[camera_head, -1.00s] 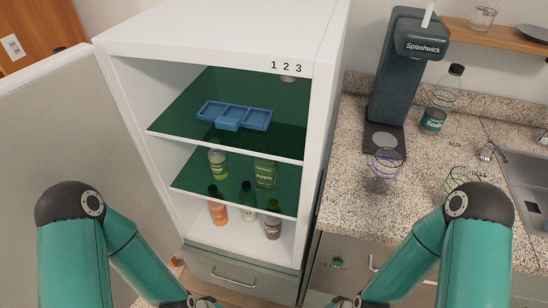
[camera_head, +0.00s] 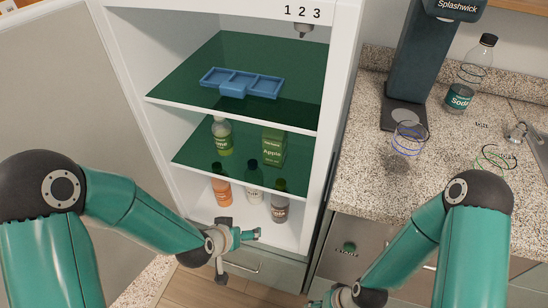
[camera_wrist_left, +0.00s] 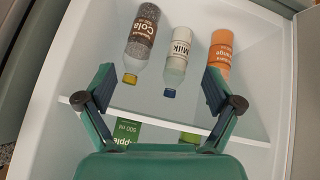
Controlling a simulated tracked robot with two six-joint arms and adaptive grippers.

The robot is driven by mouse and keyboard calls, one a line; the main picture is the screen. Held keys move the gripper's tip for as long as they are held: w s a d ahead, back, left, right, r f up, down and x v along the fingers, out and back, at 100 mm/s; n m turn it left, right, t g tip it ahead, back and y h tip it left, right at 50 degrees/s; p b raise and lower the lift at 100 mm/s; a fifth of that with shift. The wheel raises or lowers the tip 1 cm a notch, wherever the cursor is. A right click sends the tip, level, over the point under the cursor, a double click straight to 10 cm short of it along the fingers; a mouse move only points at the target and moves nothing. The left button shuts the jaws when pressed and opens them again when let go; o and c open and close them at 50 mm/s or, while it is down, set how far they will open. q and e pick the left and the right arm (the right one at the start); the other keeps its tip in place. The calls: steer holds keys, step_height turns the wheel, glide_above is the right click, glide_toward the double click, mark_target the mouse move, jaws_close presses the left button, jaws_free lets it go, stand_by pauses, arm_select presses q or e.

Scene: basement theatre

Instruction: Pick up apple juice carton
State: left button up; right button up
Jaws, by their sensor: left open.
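The green apple juice carton (camera_head: 274,146) stands upright on the middle green shelf of the open fridge, toward its right side. In the left wrist view, which looks upside down, part of the carton (camera_wrist_left: 127,130) shows beyond the shelf edge, partly hidden by my gripper. My left gripper (camera_head: 242,255) is open and empty, in front of the fridge and lower than the carton; its spread fingers also show in the left wrist view (camera_wrist_left: 158,85). My right gripper (camera_head: 328,300) is only partly visible at the bottom edge, so its jaws cannot be judged.
A green-labelled bottle (camera_head: 222,138) stands left of the carton. Below are an orange bottle (camera_head: 222,190), a milk bottle (camera_head: 253,182) and a cola bottle (camera_head: 280,203). A blue tray (camera_head: 240,83) lies on the shelf above. The open fridge door (camera_head: 60,100) is at left.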

arm_select(q)
steer(key=w+d+r+m+t+b, duration=0.1)
steer(key=w+d+r+t+b, duration=0.1)
steer(key=w+r+t, duration=0.15)
steer(key=m+t+h+b, duration=0.1)
steer(key=t+b, duration=0.1)
steer(key=b, duration=0.1)
glide_toward(272, 149)
step_height(272, 149, down, 4)
steer(key=s, duration=0.2)
steer(key=w, duration=0.2)
steer(key=w+d+p, duration=0.1)
steer(key=w, duration=0.2)
steer(key=w+d+p, duration=0.1)
steer(key=w, duration=0.1)
steer(key=shift+w+r, duration=0.3)
steer(key=shift+w, duration=0.1)
steer(key=shift+w+d, duration=0.15)
steer(key=shift+w, duration=0.55)
steer(key=x, duration=0.4)
steer(key=shift+w+d+r+p, duration=0.2)
steer(key=shift+w+p, duration=0.15)
steer(key=shift+w, duration=0.15)
arm_select(e)
step_height(272, 149, down, 5)
steer(key=shift+r, duration=0.2)
arm_select(q)
steer(key=shift+c, duration=0.2)
